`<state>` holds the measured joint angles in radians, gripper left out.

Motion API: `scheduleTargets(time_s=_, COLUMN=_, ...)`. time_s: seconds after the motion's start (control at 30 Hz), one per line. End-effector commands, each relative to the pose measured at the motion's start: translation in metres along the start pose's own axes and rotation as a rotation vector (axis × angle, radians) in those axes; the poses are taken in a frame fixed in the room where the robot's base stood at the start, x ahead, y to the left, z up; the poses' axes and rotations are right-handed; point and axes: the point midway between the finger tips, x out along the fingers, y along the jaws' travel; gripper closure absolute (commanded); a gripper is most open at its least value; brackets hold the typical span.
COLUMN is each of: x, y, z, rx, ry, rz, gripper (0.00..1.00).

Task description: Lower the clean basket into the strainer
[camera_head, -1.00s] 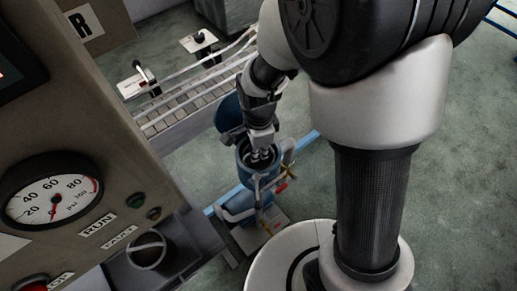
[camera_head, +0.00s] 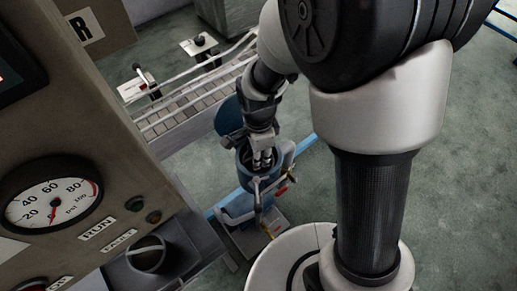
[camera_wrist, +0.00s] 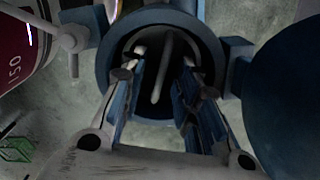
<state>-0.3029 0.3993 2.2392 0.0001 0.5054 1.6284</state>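My gripper (camera_head: 262,161) points down into the strainer's mouth. In the wrist view its two fingers (camera_wrist: 160,85) are apart inside the rim. A pale curved rod, seemingly the basket's handle (camera_wrist: 158,88), stands between them with gaps on both sides. The basket's body is hidden in the dark inside the strainer (camera_wrist: 112,50).
The panel with a pressure gauge (camera_head: 53,194) stands close at the left. A conveyor (camera_head: 185,108) lies behind the strainer. A red drum or container (camera_wrist: 25,45) shows at the wrist view's upper left.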

Motion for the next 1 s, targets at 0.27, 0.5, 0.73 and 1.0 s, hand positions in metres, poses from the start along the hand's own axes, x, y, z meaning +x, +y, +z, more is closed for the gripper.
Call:
scheduleTargets(time_s=0.27, x=-0.042, y=-0.002, z=0.0, rx=0.0, ry=0.0, rz=-0.008, gripper=0.71)
scheduleTargets(time_s=0.5, x=-0.092, y=-0.002, z=0.0, rx=0.0, ry=0.0, rz=-0.007, gripper=0.71)
scheduleTargets(time_s=0.73, x=-0.116, y=0.0, z=0.0, rx=0.0, ry=0.0, rz=-0.002, gripper=0.71)
scheduleTargets(time_s=1.0, x=-0.137, y=0.009, z=-0.01, rx=-0.096, ry=0.001, rz=-0.039, gripper=0.71)
